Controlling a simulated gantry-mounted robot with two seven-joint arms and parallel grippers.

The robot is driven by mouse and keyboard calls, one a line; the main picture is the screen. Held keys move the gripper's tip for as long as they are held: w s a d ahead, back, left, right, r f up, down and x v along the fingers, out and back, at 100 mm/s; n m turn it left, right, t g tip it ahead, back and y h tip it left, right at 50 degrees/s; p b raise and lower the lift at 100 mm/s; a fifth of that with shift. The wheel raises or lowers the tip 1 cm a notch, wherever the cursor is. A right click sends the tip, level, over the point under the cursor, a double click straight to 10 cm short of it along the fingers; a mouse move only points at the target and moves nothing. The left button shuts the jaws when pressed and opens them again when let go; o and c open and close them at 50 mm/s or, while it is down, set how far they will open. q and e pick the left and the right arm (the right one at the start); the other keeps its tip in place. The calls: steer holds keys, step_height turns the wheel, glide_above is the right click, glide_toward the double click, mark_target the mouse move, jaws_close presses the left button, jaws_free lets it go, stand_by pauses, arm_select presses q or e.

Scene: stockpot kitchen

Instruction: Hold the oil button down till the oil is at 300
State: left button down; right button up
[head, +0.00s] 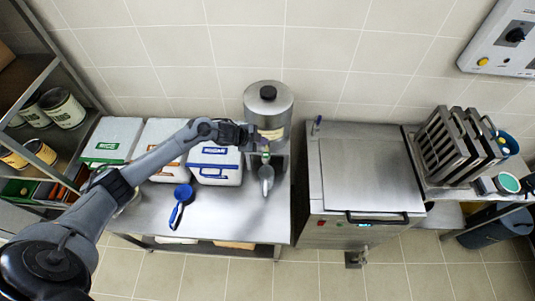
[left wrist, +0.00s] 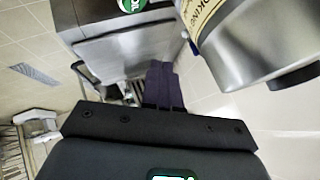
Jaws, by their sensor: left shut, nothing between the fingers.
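A steel oil dispenser (head: 268,108) with a dark knob and a cream label stands against the back wall; its labelled tank (left wrist: 235,35) fills the upper right of the left wrist view. A round green button (left wrist: 132,5) with white lettering shows at the top edge of that view. My left gripper (head: 264,147) is at the front of the dispenser. Its fingers (left wrist: 162,70) are shut and empty, apart from the green button in the picture; whether they touch anything is unclear. A grey jug (head: 266,178) stands below the dispenser. No oil reading is legible.
White lidded boxes (head: 215,165) stand left of the dispenser on the steel table (head: 232,225). A blue-handled brush or scoop (head: 181,203) lies in front. A lidded steel fryer (head: 365,175) stands to the right, with racks (head: 452,145) beyond. Shelves with cans (head: 62,108) are far left.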

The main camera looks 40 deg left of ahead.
arm_select(q)
steer(key=shift+w+r, duration=0.6)
steer(key=shift+r, duration=0.15)
steer(key=shift+f, duration=0.1)
steer(key=b, duration=0.6)
glide_above(264, 156)
step_height(264, 156, down, 6)
steer(key=shift+f, duration=0.25)
steer(key=shift+f+b, duration=0.85)
steer(key=shift+f, duration=0.25)
steer(key=shift+f, duration=0.15)
stand_by(0.5)
steer(key=shift+f, duration=0.25)
steer(key=shift+f+b, duration=0.5)
steer(key=shift+f, duration=0.05)
stand_by(3.4)
